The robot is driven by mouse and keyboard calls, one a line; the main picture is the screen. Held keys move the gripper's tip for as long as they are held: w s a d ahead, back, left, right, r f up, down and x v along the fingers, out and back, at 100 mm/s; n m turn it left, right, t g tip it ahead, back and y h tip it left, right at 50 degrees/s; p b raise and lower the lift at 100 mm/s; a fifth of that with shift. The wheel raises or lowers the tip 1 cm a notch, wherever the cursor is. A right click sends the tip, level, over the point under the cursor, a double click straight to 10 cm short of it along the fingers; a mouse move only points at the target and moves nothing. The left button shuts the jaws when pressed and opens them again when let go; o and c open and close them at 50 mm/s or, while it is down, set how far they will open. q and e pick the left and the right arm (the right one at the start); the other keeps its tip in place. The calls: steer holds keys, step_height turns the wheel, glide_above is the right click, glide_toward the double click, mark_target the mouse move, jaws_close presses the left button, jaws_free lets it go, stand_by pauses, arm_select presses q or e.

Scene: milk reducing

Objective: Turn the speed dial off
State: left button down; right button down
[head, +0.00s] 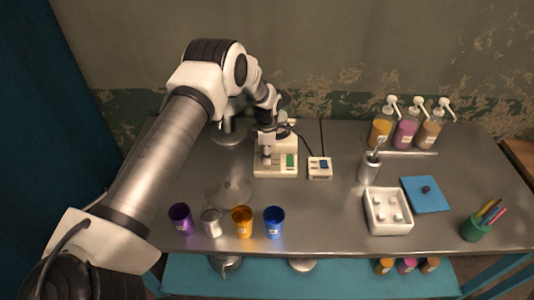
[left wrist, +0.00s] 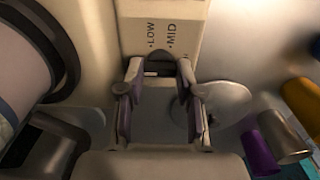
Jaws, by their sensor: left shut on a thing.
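A cream-coloured machine (head: 262,171) with a green switch (head: 291,160) stands at the back middle of the table. My left gripper (head: 267,150) reaches down to it from above. In the left wrist view, the machine's cream face (left wrist: 185,14) carries the printed words LOW and MID. Just below the words, the fingers of my left gripper (left wrist: 160,72) are closed around the speed dial, which is mostly hidden between them. I cannot read the dial's setting. My right gripper is not in view.
A small box (head: 319,174) with a blue switch is beside the machine. Purple, metal, orange and blue cups (head: 274,223) line the front edge. A white tray (head: 388,229), blue mat (head: 426,205), pen cup (head: 474,229) and pump bottles (head: 405,133) are on the right.

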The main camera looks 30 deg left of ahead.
arm_select(q)
steer(key=shift+s+f, duration=0.25)
steer(key=c, duration=1.1)
jaws_free()
steer(key=shift+o, duration=0.3)
steer(key=shift+w, duration=0.15)
step_height(320, 180, up, 12)
